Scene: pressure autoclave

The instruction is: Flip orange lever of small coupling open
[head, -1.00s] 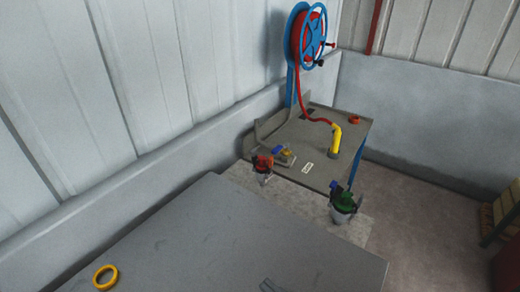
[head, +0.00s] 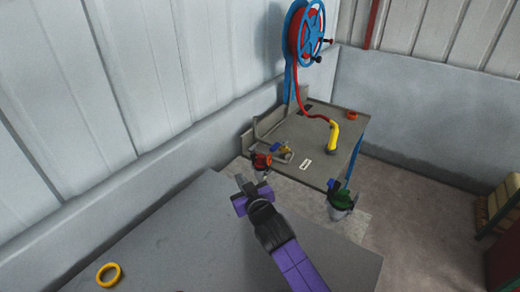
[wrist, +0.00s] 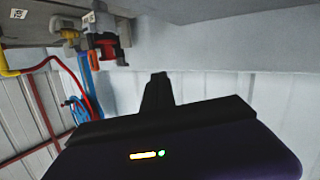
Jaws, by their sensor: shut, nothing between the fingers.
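A small orange-red coupling part (head: 261,161) sits at the near left edge of the grey workbench, above a pale cup-like piece. It also shows in the wrist view, as a red and black fitting (wrist: 105,42) at the upper left. The parts are too small to tell which piece is the lever or how it is set. My gripper (head: 240,182) is shut and empty, left of and nearer than the coupling in the head view, apart from it. In the wrist view its black fingers (wrist: 158,80) point up with the fitting to their left.
The grey workbench (head: 325,135) carries a yellow hose nozzle (head: 333,138) and a small brass valve (head: 285,149). A green-topped fitting (head: 340,199) is at its near right corner. A blue hose reel (head: 305,32) stands behind. A yellow ring (head: 108,274) lies on the grey surface in front.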

